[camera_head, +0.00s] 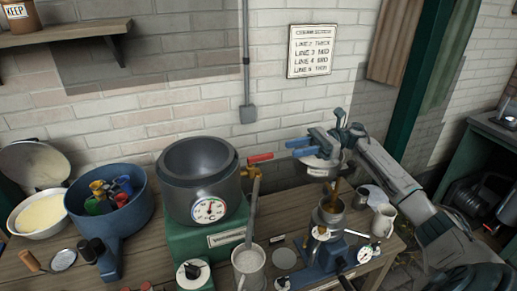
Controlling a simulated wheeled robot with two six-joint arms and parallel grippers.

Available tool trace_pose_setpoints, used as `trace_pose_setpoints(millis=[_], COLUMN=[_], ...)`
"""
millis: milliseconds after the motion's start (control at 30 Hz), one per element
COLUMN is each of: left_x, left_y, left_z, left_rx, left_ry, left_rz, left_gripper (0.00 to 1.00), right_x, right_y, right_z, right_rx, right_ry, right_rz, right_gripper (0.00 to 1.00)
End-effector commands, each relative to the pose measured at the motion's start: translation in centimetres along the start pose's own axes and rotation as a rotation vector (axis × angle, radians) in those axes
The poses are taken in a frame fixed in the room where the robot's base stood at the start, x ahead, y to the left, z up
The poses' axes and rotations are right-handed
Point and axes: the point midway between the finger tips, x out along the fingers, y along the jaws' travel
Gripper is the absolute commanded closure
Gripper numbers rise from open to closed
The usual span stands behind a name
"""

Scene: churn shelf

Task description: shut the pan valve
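The dark grey pan (200,180) with a round dial on its front stands on a green base. Its brass valve (250,172) is on the pan's right side, and a red handle (260,158) points right, nearly level. My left gripper does not show.
Below my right gripper stands a metal cylinder (328,216) on a blue stand, with a brown piece above it. White cups (383,220) stand to its right. A blue pot (110,212) and a pale bowl (40,214) are left. The wall sign (312,51) is behind.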

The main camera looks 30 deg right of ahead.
Motion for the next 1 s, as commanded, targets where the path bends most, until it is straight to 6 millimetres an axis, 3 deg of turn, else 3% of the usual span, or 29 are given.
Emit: trace_pose_setpoints(millis=[500, 700, 967, 1000], left_x=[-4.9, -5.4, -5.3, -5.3], left_y=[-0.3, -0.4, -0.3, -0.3], left_z=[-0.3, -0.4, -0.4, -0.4], left_rx=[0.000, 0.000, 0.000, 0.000], left_ry=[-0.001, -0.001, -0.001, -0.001], left_rz=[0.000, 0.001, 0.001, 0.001], left_gripper=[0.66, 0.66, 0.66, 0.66], right_x=[8.8, 10.1, 10.2, 10.2], right_y=[0.0, 0.0, 0.0, 0.0], right_z=[0.4, 0.1, 0.0, 0.0], right_rx=[0.001, 0.001, 0.001, 0.001], right_ry=[-0.004, -0.001, -0.001, -0.001], right_rz=[0.001, 0.000, 0.000, 0.000], right_gripper=[0.67, 0.67, 0.67, 0.73])
